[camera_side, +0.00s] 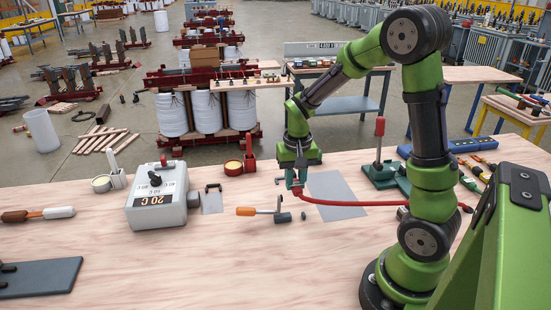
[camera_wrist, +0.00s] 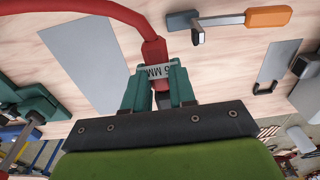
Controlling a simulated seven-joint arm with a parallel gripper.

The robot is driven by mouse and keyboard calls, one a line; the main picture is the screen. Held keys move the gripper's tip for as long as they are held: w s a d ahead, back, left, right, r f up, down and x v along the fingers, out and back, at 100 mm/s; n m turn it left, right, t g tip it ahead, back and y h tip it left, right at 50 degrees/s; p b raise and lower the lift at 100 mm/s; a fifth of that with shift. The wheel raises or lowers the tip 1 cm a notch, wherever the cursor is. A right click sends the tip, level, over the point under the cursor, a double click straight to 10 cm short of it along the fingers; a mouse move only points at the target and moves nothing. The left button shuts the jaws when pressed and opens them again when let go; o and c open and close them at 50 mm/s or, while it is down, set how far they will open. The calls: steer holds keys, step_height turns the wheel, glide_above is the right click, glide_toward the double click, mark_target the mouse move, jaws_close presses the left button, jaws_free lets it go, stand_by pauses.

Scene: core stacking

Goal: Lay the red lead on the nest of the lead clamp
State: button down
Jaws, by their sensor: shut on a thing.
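The red lead (camera_side: 340,202) runs from my gripper (camera_side: 295,178) to the right over the bench and passes behind my arm. In the wrist view the red lead (camera_wrist: 110,9) curves down to a white-labelled end between the teal fingers of my gripper (camera_wrist: 158,76). My gripper is shut on that end, low above the bench, left of the grey sheet. A green clamp with an upright red-tipped lever (camera_side: 381,168), seemingly the lead clamp, stands to the right, apart from the gripper. Its green parts also show in the wrist view (camera_wrist: 35,103). Its nest is not clear.
A flat grey sheet (camera_side: 336,193) lies between gripper and clamp. An orange-handled tool (camera_side: 262,211) lies just left of the gripper. Farther left are a grey 20 C box (camera_side: 157,203) and a red holder (camera_side: 248,162). A blue bar (camera_side: 458,146) lies behind my arm.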

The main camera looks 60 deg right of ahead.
glide_above(294, 212)
steer(key=shift+f, duration=2.7)
steer(key=shift+f, duration=1.35)
steer(key=c, duration=0.8)
jaws_free()
steer(key=shift+c, duration=0.2)
steer(key=r, duration=1.7)
steer(key=shift+s+a, duration=0.25)
